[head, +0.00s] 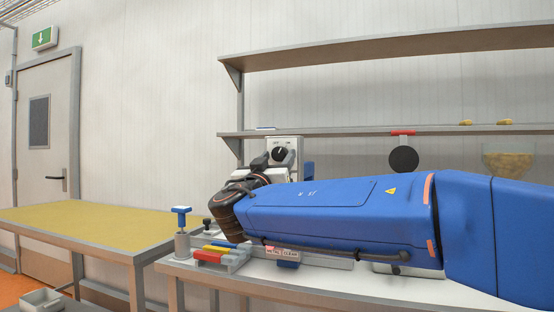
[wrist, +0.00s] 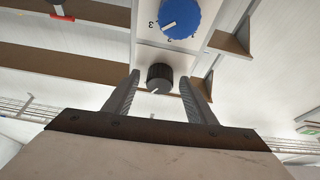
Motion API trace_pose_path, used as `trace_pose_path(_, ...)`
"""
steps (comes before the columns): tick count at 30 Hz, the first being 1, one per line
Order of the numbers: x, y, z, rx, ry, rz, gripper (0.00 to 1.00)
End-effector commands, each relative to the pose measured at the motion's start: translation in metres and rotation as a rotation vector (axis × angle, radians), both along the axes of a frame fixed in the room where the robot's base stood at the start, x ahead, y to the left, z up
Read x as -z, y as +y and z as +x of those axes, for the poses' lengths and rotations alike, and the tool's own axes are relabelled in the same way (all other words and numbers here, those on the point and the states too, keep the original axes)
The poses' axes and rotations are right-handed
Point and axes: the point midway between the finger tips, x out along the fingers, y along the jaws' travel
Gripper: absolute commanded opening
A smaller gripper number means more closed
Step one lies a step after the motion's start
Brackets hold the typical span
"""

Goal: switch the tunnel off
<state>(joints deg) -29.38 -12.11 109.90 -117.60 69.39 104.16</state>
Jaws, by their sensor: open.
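A white control box (head: 283,145) stands on the bench against the back wall, with a dark round knob (head: 279,153) bearing a white pointer line. The knob also shows in the wrist view (wrist: 159,78), its white line toward the lower left. My gripper (wrist: 159,82) is open, a finger on each side of this knob with a visible gap to both; contact is not seen. A blue knob (wrist: 180,18) with a white pointer and number marks is on the same panel. In the head view my gripper (head: 270,163) is close to the box and partly covers its lower part.
My blue arm hides much of the bench. A blue-topped post (head: 181,218) and red, yellow and blue blocks (head: 213,254) stand at the bench's left. Shelves (head: 350,131) run above. A black disc (head: 403,159) is at right. A yellow-topped table (head: 80,224) at left is clear.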

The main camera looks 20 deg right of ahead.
Motion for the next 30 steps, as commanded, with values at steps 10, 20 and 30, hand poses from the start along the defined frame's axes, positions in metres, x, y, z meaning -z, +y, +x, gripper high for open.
trace_pose_path(10,0.0002,0.0002,-0.0001,0.000,0.001,-0.001,0.10)
trace_pose_path(20,0.0004,-0.0010,-0.0007,0.000,0.040,-0.054,0.10)
trace_pose_path(30,-0.0010,-0.0035,-0.0031,0.001,0.191,-0.263,0.10)
